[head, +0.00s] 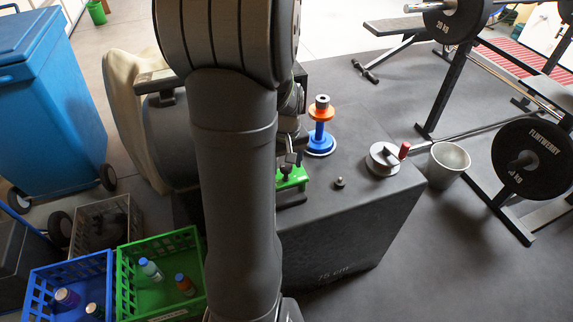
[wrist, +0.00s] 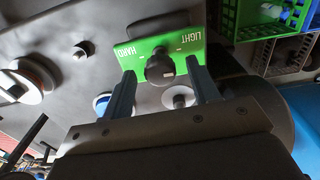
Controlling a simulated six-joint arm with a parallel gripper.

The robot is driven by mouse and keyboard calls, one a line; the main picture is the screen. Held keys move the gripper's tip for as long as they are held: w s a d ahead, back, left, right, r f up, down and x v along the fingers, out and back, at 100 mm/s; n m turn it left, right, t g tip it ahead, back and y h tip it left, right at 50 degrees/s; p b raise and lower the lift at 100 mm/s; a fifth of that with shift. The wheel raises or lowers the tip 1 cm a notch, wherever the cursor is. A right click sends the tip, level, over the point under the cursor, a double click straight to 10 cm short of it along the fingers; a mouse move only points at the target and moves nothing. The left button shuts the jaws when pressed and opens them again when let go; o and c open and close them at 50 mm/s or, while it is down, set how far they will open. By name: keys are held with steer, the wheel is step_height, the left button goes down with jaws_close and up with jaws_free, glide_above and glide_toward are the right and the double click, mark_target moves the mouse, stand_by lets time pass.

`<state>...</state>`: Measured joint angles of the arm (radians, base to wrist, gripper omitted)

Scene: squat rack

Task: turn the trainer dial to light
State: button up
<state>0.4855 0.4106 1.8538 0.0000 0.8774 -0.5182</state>
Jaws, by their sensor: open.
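The trainer dial is a dark round knob (wrist: 160,69) on a green plate (wrist: 178,44) printed LIGHT and HARD. In the wrist view the lettering is upside down, LIGHT at the upper right and HARD at the left. In the head view the green plate (head: 293,179) sits on the dark box top, partly behind my arm. My gripper (wrist: 160,72) is open, with one finger on each side of the knob in the wrist view. I cannot tell whether the fingers touch it. Which label the knob points to is unclear. In the head view my arm hides most of the gripper.
On the box (head: 350,225) stand a blue and orange spool stack (head: 320,132), a small dark peg (head: 339,183) and a round pale disc with a red handle (head: 382,158). A grey bucket (head: 447,164) stands right of the box. Green (head: 120,287) and blue crates lie left.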

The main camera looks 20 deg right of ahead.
steer(key=o, duration=1)
steer(key=shift+r, duration=0.1)
steer(key=shift+r, duration=3.45)
steer(key=shift+f, duration=0.15)
step_height(320, 180, down, 7)
steer(key=shift+r, duration=0.2)
steer(key=shift+f+m, duration=0.1)
steer(key=shift+m, duration=3.1)
